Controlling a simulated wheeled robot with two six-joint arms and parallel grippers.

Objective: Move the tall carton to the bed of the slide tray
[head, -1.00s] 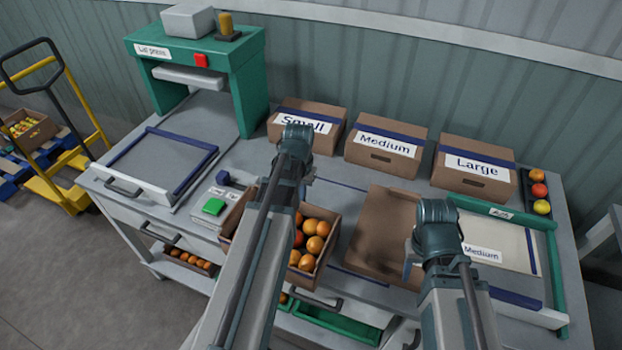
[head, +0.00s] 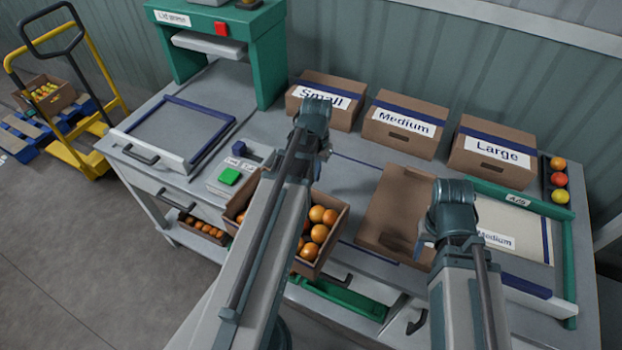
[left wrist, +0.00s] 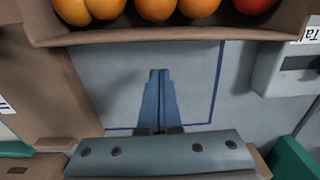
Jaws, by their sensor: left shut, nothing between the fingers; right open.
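An open brown carton (head: 328,262) filled with orange tomatoes stands at the table's front; it is likely the tall carton. The left arm hides part of it. The slide tray (head: 180,133), a grey bed with blue edge strips and a front handle, lies empty before the green lid press. My left gripper (head: 325,150) is mostly hidden behind its wrist, beyond the carton. In the left wrist view its fingers (left wrist: 158,102) are shut and empty over bare table, apart from the carton wall (left wrist: 140,32). My right gripper (head: 421,247) is open, mostly hidden, over a brown tray-like carton (head: 388,205).
Boxes labelled Small (head: 325,100), Medium (head: 402,125) and Large (head: 492,153) line the back. A control box with a green button (head: 229,176) sits between carton and slide tray. The green lid press (head: 270,60) rises behind the tray. A green-framed station (head: 567,265) is at right.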

